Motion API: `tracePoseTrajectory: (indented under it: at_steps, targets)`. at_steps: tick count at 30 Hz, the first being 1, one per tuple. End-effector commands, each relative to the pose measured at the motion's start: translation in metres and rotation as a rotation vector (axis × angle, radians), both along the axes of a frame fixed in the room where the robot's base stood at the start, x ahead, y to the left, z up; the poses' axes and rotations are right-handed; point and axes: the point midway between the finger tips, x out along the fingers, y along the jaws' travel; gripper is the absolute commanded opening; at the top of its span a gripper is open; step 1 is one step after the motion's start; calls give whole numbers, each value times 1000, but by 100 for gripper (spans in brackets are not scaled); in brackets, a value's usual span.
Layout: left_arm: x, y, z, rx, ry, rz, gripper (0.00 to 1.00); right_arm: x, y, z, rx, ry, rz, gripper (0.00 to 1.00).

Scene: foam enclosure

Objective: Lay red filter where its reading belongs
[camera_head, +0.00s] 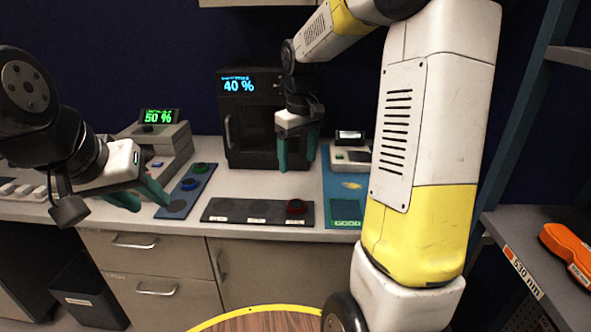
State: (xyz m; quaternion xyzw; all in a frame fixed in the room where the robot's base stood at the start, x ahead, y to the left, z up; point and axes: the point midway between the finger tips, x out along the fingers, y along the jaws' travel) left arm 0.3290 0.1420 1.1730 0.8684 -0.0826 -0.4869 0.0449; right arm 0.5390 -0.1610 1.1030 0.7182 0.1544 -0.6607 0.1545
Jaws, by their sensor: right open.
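The red filter (296,206) sits at the right end of a dark tray (277,220) with labelled round places; the other two places look empty. A blue-grey strip (165,213) holds a blue filter (190,184) and a green filter (201,168); its nearest round place is empty. One display (157,117) reads 50 % in green, another (238,86) 40 % in blue. My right gripper (298,163) is open and empty, pointing down above and behind the red filter. My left gripper (142,202) is open and empty, left of the strip.
A black box-like device (232,148) stands behind the tray. At right, a small device (349,156) with an unreadable screen stands by a blue mat (335,183). A shelf marked 530 nm (523,272) holds an orange object (567,250). My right arm hides the right counter.

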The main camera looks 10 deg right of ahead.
Motion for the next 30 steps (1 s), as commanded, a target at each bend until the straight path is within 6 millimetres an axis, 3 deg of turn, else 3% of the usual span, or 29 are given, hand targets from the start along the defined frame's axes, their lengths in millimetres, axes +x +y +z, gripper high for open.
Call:
tracePoseTrajectory:
  at_steps: [1, 6, 10, 15, 21, 30]
  targets:
    - [0, 0, 0, 0, 0, 0, 36, -18, 1, 18, 9, -42, -25, 71]
    - [0, 0, 0, 0, 0, 0, 36, -82, 5, 57, 71, -170, -136, 71]
    - [0, 0, 0, 0, 0, 0, 36, -131, 9, 72, 137, -264, -219, 71]
    - [0, 0, 0, 0, 0, 0, 36, -181, 14, 74, 228, -360, -307, 71]
    - [0, 0, 0, 0, 0, 0, 36, -207, 18, 70, 290, -411, -359, 71]
    - [0, 0, 0, 0, 0, 0, 36, -210, 19, 69, 297, -416, -366, 71]
